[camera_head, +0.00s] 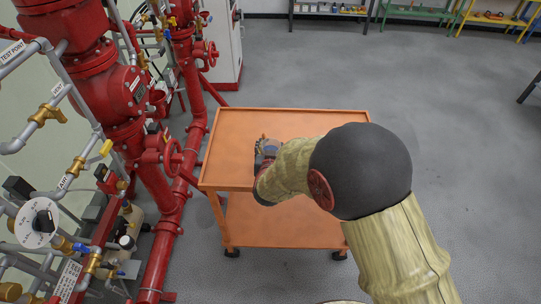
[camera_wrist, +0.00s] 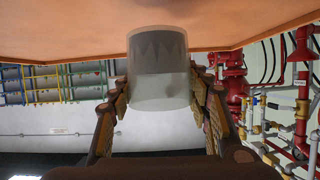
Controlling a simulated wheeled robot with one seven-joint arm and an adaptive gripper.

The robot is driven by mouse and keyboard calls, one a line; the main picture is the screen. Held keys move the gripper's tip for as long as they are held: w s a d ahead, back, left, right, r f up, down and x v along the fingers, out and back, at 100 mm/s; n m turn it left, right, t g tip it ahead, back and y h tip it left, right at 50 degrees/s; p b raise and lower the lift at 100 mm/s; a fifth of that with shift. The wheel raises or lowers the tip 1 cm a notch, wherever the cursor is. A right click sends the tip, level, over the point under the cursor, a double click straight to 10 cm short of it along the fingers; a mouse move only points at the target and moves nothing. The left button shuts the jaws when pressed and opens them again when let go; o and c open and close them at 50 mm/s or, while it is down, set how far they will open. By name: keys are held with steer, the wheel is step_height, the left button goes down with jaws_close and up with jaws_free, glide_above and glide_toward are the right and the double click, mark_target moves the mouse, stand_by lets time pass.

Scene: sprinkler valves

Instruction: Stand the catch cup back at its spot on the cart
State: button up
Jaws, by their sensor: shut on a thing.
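The catch cup is a translucent grey cylinder, seen in the wrist view (camera_wrist: 158,80) between the two fingers. My gripper (camera_head: 264,157) is over the left part of the orange cart's top (camera_head: 310,120) in the head view. It is shut on the cup, with one finger on each side. The head view shows only a small greyish part of the cup (camera_head: 270,147); my gripper and arm hide the rest. The wrist view is upside down, with the cart top (camera_wrist: 70,25) along its upper edge. I cannot tell whether the cup touches the cart.
Red pipes with a red handwheel (camera_head: 172,155) stand close along the cart's left side. The cart has a lower shelf (camera_head: 270,222). Its visible top is otherwise bare. Grey floor (camera_head: 450,110) is open to the right. Shelves (camera_head: 415,10) stand far back.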

steer(key=shift+w+f, duration=0.2)
steer(key=shift+f, duration=0.05)
steer(key=shift+c, duration=0.2)
steer(key=shift+w+f+b, duration=0.2)
steer(key=shift+f+b, duration=0.85)
steer(key=shift+f, duration=0.6)
steer(key=shift+f, duration=0.1)
steer(key=shift+f, duration=0.15)
steer(key=o, duration=1.3)
